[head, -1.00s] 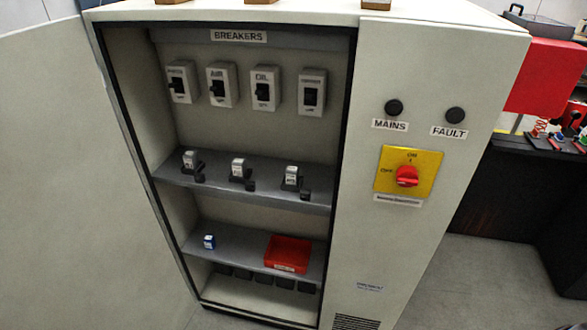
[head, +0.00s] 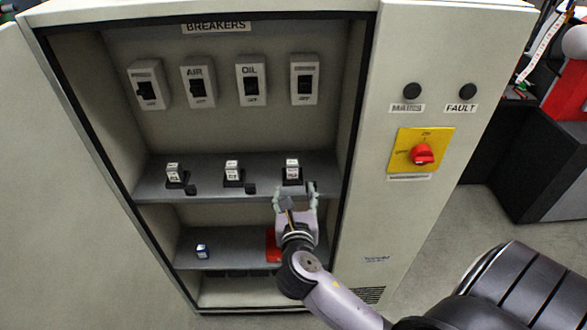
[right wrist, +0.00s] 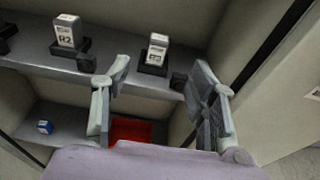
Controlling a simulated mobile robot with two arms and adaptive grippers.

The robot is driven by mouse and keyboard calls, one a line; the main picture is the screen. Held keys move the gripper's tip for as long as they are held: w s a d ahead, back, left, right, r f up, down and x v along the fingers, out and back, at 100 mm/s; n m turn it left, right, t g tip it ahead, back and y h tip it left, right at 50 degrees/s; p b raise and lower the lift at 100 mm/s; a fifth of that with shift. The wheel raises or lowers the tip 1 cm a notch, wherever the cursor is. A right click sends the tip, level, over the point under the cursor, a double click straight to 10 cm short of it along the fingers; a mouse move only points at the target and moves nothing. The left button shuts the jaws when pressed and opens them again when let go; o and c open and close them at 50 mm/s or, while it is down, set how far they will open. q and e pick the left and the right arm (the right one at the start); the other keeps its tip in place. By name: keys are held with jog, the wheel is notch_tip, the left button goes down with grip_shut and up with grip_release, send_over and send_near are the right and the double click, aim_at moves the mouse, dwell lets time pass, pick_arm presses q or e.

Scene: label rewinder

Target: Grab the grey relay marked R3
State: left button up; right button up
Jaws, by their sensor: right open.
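The relay at the right end of the middle shelf (head: 292,168) is a small block with a light face in a black socket; its marking is too small to read in the head view. It also shows in the right wrist view (right wrist: 157,49), upright between and beyond my fingers. My right gripper (head: 296,196) is open and empty, just in front of and below this relay, apart from it. In the right wrist view its two fingers (right wrist: 162,78) are spread wide. My left gripper is not in view.
A relay marked R2 (right wrist: 66,32) stands to the left, with another relay (head: 174,172) farther left. The lower shelf holds a blue-and-white block (head: 202,251) and a red tray (head: 272,246), partly hidden by my arm. The cabinet's right panel carries a red switch (head: 423,155).

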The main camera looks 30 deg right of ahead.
jog(key=p, duration=0.2)
send_near(292, 164)
jog(key=x, duration=0.5)
jog(key=shift+w+r, duration=0.1)
jog(key=shift+w, duration=0.05)
jog(key=x, duration=0.5)
jog(key=shift+d+p, duration=0.15)
jog(key=shift+p, duration=0.2)
jog(key=shift+w+d+f, duration=0.15)
jog(key=shift+w+f, duration=0.1)
jog(key=shift+f, duration=0.05)
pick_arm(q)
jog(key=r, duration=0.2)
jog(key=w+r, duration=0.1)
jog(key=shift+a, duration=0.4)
pick_arm(e)
jog(key=shift+c, duration=0.2)
jog(key=shift+s+r, duration=0.1)
jog(key=shift+c, duration=0.6)
grip_shut()
